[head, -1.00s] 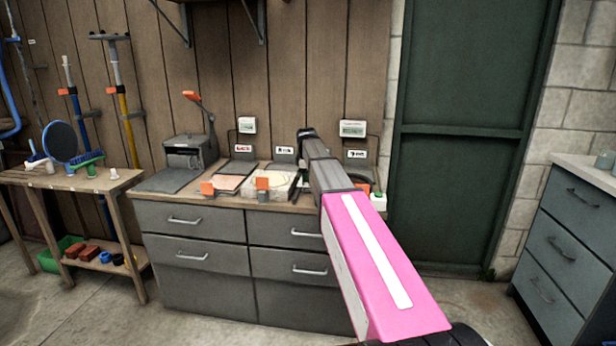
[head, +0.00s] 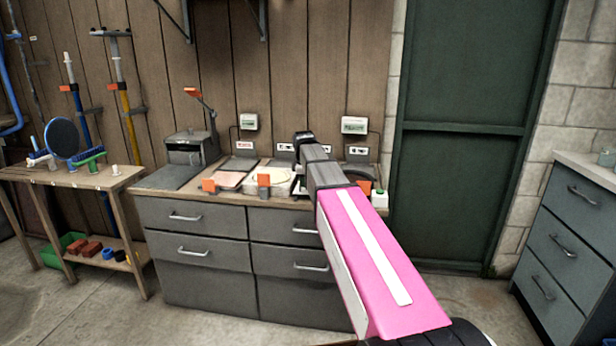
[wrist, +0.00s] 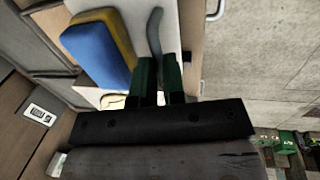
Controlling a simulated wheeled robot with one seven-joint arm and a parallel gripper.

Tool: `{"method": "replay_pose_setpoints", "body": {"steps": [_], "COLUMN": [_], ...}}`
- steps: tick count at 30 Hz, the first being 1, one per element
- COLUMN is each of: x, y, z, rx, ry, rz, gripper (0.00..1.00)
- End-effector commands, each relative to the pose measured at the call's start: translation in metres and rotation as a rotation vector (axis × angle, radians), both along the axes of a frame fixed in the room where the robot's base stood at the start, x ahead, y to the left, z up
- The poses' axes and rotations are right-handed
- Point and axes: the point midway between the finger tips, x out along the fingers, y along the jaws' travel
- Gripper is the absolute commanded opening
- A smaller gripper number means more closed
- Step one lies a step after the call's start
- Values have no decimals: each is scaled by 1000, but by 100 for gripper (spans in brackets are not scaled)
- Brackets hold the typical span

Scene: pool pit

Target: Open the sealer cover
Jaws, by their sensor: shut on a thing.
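My gripper (wrist: 158,80), with dark green fingers, shows in the wrist view. It is shut on a thin grey curved piece (wrist: 155,32) that sticks out beyond the fingertips over a pale surface. I cannot tell for sure whether this piece belongs to the sealer cover. A blue and yellow block (wrist: 98,48) lies just left of the fingers. In the head view my pink and grey arm reaches to the right part of the bench and hides the gripper. An orange part (head: 364,186) and a white box with a green button (head: 379,198) show right of the arm.
A wooden-topped bench (head: 160,196) with grey drawers carries a grey machine with a raised orange-tipped lever (head: 192,147) and flat units with orange tabs (head: 263,181). A wooden table (head: 75,178) stands left, a grey drawer cabinet (head: 566,235) right. Concrete floor shows between bench and cabinet.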

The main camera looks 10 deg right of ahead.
Motion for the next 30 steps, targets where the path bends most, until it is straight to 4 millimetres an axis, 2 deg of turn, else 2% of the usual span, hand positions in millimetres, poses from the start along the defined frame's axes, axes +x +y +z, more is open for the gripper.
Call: {"method": "replay_pose_setpoints", "body": {"steps": [2, 10, 11, 12, 13, 23, 26, 30], "x": [-9, -7, -7, -7, -7, -7, -9, -12], "y": [2, 2, 2, 2, 2, 2, 3, 4], "z": [0, 0, 0, 0, 0, 2, 10, 29], "rx": [1, 1, 1, 1, 1, 0, 0, 0], "ry": [0, 0, 0, 0, 0, 0, -1, -2], "rz": [-3, -4, -4, -3, -3, -2, -1, -1], "gripper": [0, 0, 20, 33, 36, 36, 36, 36]}}
